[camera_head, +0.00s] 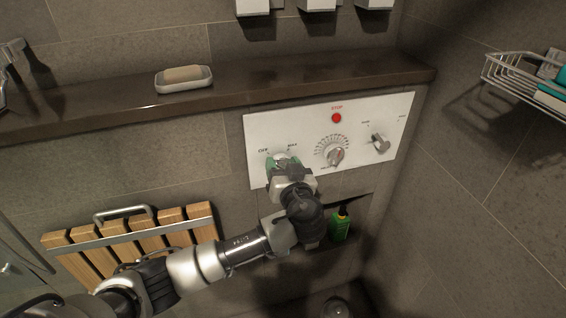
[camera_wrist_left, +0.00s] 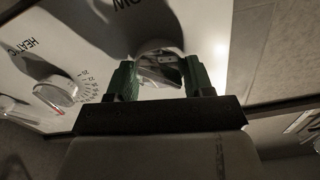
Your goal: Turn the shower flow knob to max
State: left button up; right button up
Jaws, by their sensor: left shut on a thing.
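The white control panel (camera_head: 258,127) is on the wall below the dark ledge. Its left knob, the flow knob (camera_head: 281,156), sits between printed OFF and MAX labels and is mostly hidden by my left gripper (camera_head: 283,166). In the left wrist view, the flow knob (camera_wrist_left: 160,66) is a shiny rounded knob between the two green fingers of my left gripper (camera_wrist_left: 160,80), which is shut on it. The panel shows upside down there. The knob's exact pointing direction is hard to tell. My right gripper is in neither view.
A dial knob (camera_head: 335,157) with a printed scale, another knob (camera_head: 379,142) and a red stop button (camera_head: 337,118) share the panel. A green bottle (camera_head: 340,226) stands in a niche below. A soap dish (camera_head: 184,86) is on the ledge; a slatted wooden seat (camera_head: 72,262) is left.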

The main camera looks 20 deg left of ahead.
pick_arm(q)
jog(key=shift+m, duration=1.1)
jog(key=m+p, duration=0.2)
jog(key=m, duration=0.2)
jog(key=shift+d+m, duration=0.1)
jog(key=shift+m, duration=0.2)
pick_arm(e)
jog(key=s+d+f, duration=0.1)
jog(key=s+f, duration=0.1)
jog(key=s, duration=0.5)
pick_arm(q)
jog(key=m+p, duration=0.4)
jog(key=m, duration=0.1)
jog(key=shift+w, duration=0.1)
jog(key=m+p, duration=0.3)
jog(key=m, duration=0.2)
jog(key=shift+f+m, duration=0.1)
jog(key=shift+m, duration=0.3)
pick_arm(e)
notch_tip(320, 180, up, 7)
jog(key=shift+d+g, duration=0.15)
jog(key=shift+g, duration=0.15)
pick_arm(q)
jog(key=shift+w, duration=0.1)
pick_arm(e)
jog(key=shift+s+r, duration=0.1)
pick_arm(q)
jog(key=o, duration=0.9)
jog(key=shift+o, duration=0.2)
jog(key=shift+f, duration=0.1)
